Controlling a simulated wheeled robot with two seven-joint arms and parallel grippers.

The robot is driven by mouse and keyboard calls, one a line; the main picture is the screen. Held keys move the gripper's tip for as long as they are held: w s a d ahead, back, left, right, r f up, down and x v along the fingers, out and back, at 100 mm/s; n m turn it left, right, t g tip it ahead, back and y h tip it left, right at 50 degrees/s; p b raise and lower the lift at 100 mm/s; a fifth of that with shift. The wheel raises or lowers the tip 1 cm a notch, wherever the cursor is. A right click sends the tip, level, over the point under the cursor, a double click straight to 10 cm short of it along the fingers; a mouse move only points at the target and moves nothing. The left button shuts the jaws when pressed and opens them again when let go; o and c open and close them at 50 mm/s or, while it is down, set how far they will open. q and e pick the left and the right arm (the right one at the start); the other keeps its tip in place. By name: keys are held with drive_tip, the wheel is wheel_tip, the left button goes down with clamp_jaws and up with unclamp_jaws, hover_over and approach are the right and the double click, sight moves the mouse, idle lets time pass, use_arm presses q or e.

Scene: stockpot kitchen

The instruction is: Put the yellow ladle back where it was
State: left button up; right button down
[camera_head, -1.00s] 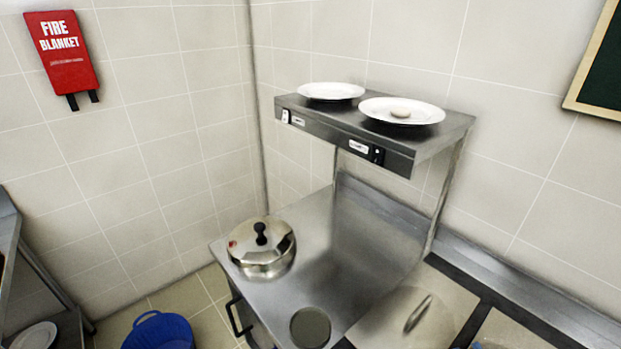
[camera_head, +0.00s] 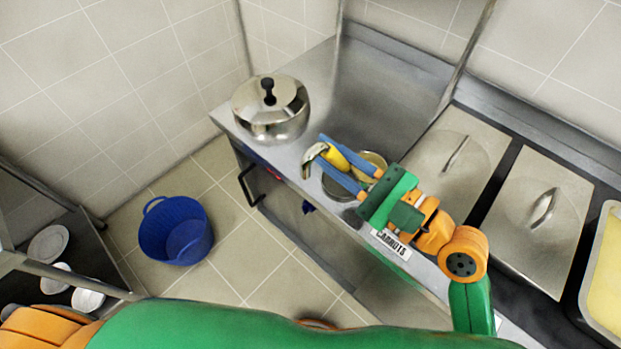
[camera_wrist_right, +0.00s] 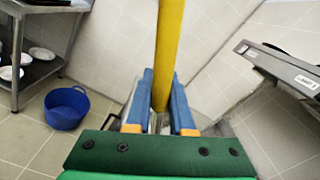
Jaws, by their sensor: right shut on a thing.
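My right gripper (camera_head: 325,158) is above the front edge of the steel counter, its blue fingers shut on the yellow ladle (camera_head: 336,157). The ladle's pale curved end juts out past the fingertips. In the right wrist view the yellow handle (camera_wrist_right: 169,50) stands upright between the blue fingers (camera_wrist_right: 160,102). A round rim (camera_head: 374,160) shows behind the fingers, partly hidden; I cannot tell if it is the ladle's bowl or a container. The lidded stockpot (camera_head: 270,122) stands on the counter, left of and behind the gripper. My left gripper is out of view.
Lidded steel pans (camera_head: 536,215) fill the counter to the right. A label reading CARROTS (camera_head: 391,245) is on the front edge. A blue tub (camera_head: 175,231) is on the floor. Plates (camera_head: 49,244) lie on a shelf at left. Bare counter (camera_head: 365,85) lies behind the gripper.

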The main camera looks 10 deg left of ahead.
drive_tip(key=w+a+f+b, duration=0.3)
drive_tip(key=w+a+f, duration=0.1)
drive_tip(key=f, duration=0.5)
drive_tip(key=shift+w+f, duration=0.2)
drive_tip(key=shift+w, duration=0.5)
drive_tip(key=shift+f, duration=0.1)
drive_tip(key=c, duration=0.8)
unclamp_jaws()
drive_tip(key=shift+s, duration=0.1)
